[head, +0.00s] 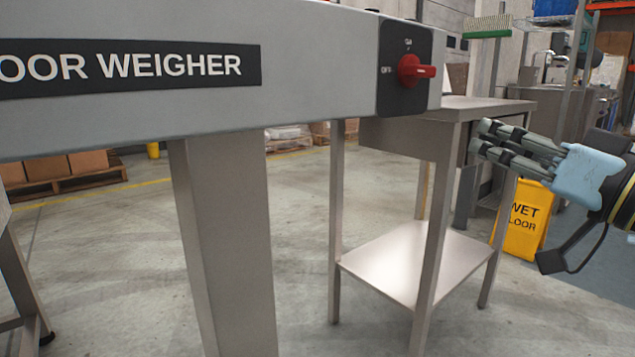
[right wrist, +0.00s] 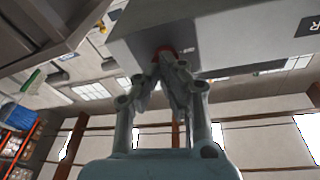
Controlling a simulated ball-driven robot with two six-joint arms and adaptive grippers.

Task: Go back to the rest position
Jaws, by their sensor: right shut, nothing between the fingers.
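My right gripper (head: 484,138) is at the right of the head view, its fingers pointing left, in front of a steel table. In the right wrist view my right gripper (right wrist: 167,58) is shut with nothing between its fingertips. A grey floor weigher (head: 300,75) fills the upper left of the head view. Its red rotary switch (head: 416,70) sits on a black plate at its right end, left of my right gripper and apart from it in the head view. In the right wrist view the red switch (right wrist: 163,52) shows partly behind the fingertips. My left gripper does not show.
A steel table (head: 492,105) with a lower shelf (head: 415,262) stands behind the weigher. A yellow wet floor sign (head: 524,222) stands behind my right gripper. Boxes on a pallet (head: 70,184) are at the far left. The concrete floor between is clear.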

